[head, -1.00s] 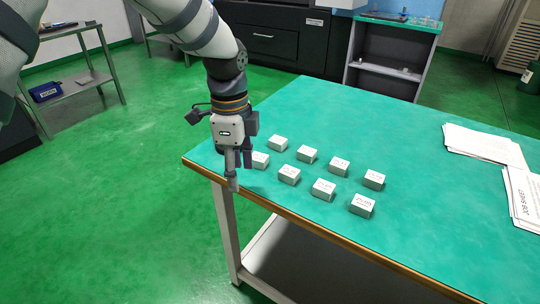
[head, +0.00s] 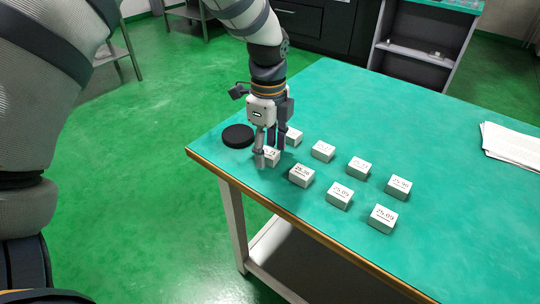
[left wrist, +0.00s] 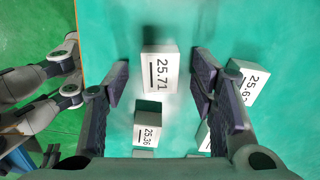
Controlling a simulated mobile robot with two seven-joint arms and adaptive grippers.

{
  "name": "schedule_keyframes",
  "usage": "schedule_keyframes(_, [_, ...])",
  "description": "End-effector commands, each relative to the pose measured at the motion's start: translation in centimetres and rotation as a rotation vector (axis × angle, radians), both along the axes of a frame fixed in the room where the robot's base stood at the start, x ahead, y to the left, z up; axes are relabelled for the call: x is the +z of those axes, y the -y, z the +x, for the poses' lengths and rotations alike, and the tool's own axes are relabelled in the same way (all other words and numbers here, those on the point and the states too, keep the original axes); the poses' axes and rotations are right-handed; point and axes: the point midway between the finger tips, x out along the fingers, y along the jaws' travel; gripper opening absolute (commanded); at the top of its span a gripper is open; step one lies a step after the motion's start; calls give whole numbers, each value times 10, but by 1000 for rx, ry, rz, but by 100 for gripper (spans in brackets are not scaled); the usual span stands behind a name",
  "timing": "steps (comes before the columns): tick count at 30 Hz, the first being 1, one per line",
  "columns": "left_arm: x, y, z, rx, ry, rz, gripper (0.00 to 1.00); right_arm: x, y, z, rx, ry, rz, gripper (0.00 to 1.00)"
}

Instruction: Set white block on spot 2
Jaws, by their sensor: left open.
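Several similar white blocks with printed numbers stand in two rows on the green table (head: 450,165). My left gripper (head: 266,155) is open, pointing down at the block nearest the table's left corner (head: 272,158). In the left wrist view that block (left wrist: 160,72), marked 25.71, lies between the spread fingers (left wrist: 158,92), with a gap on each side. A block marked 25.36 (head: 302,175) is beside it, and another block (head: 293,137) stands behind the gripper. I see no marking that reads as spot 2.
A black round disc (head: 238,136) lies near the table's left corner, left of the gripper. White papers (head: 513,146) lie at the right. The tabletop behind the blocks is clear. A dark cabinet and shelf (head: 415,52) stand beyond the table.

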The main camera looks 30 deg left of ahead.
Motion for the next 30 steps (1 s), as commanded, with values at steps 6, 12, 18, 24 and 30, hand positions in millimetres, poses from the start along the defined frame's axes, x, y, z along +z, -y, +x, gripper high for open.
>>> schedule_keyframes(6, [-2, 0, 1, 0, 5, 0, 52, 0, 0, 0, 0, 1, 0, 40])
schedule_keyframes(12, [-2, 0, 0, 0, 4, 0, 13, 0, 0, 0, 0, 1, 0, 40])
schedule_keyframes(18, [-2, 0, 1, 0, 4, 0, 0, 0, 0, 0, 1, 1, 0, 40])
schedule_keyframes(24, [1, 0, 1, 0, 5, -1, 0, 0, 0, 1, 1, 2, 0, 40])
schedule_keyframes(30, [35, 1, 1, 1, 11, -1, 0, 3, 0, 3, 1, 10, 0, 40])
